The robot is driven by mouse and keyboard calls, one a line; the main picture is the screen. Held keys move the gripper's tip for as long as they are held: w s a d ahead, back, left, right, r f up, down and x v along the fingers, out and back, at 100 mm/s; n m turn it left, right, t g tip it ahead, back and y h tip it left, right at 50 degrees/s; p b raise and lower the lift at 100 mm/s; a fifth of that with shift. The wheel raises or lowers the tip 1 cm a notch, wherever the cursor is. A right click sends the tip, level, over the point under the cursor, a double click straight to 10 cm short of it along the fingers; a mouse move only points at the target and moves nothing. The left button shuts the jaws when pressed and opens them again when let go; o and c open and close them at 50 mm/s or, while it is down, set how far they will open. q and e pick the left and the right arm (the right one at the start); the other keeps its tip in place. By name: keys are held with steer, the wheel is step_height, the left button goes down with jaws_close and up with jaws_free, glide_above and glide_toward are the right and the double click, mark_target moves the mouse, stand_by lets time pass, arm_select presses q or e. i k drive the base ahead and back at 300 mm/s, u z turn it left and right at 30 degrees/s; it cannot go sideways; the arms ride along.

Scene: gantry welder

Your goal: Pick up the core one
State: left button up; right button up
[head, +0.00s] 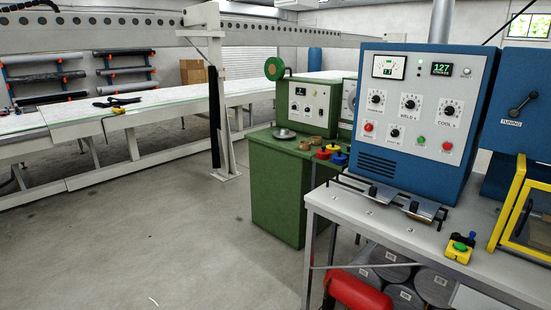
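No object in the head view is clearly marked as core one. Small brown ring-like pieces (306,144) lie on the green cabinet (277,190), in front of a green control box (303,106). They may be cores, but they are too small to tell. Large grey rolls (390,272) with white labels sit under the grey bench at the lower right, partly hidden by its top and leg. Neither of my grippers is in view.
A blue welder console (415,110) stands on the grey bench (340,204). A red cylinder (357,292) lies low in front. Red, yellow and blue knobs (338,158) sit on the green cabinet. A long table (70,122) runs along the left. The floor (170,230) between is open.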

mark_target(304, 146)
steer(key=u, duration=0.25)
steer(key=i, duration=2.4)
steer(key=z, duration=0.3)
steer(key=i, duration=2.15)
steer(key=z, duration=0.4)
